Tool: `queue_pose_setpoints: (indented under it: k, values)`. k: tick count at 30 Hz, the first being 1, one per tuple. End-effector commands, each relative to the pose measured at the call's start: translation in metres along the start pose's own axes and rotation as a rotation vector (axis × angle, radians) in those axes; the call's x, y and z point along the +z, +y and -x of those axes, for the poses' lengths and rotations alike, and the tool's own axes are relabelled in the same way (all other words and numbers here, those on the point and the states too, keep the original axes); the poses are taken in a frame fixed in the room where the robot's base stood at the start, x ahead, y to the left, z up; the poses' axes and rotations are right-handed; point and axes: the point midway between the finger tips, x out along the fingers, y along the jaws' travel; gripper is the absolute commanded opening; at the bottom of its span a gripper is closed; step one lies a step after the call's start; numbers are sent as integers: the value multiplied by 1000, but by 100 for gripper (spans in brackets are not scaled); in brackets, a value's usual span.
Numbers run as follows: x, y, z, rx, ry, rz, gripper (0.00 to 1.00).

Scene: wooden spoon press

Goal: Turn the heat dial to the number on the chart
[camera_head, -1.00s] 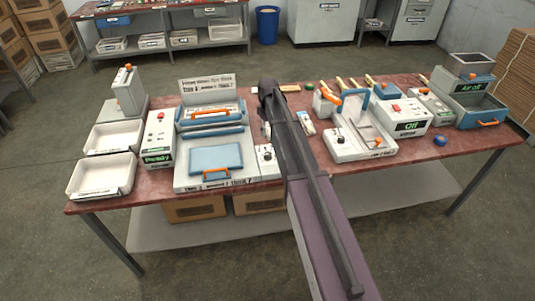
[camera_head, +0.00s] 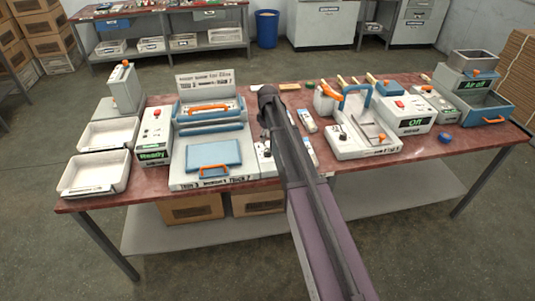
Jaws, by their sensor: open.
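The press (camera_head: 215,165) is a white unit with a blue plate and orange handle, left of my arm. A sign with printed lines (camera_head: 205,83) stands behind it, and its front edge carries a printed strip; neither is clearly legible. A small white box with dark controls (camera_head: 263,158) sits at the press's right side, partly behind my arm; it may carry the heat dial, but no pointer position can be read. My gripper (camera_head: 265,132) is at the far end of my arm, above the table beside the press. It is open and mostly hidden by the arm; I see nothing in it.
White trays (camera_head: 95,173) and a control box (camera_head: 154,138) stand left of the press. Right of my arm are a white clamp machine (camera_head: 352,138), a box reading "Off" (camera_head: 404,112) and a blue bin (camera_head: 484,108). The red tabletop's right front (camera_head: 470,142) is mostly bare.

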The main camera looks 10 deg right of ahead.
Motion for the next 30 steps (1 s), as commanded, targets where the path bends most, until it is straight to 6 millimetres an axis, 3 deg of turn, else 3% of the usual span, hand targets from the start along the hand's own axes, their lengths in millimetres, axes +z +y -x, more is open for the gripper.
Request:
queue_pose_setpoints:
  k: [21,30]
  values:
    - [-1,0,-57,0,0,1,79]
    - [-1,-1,-71,0,0,1,79]
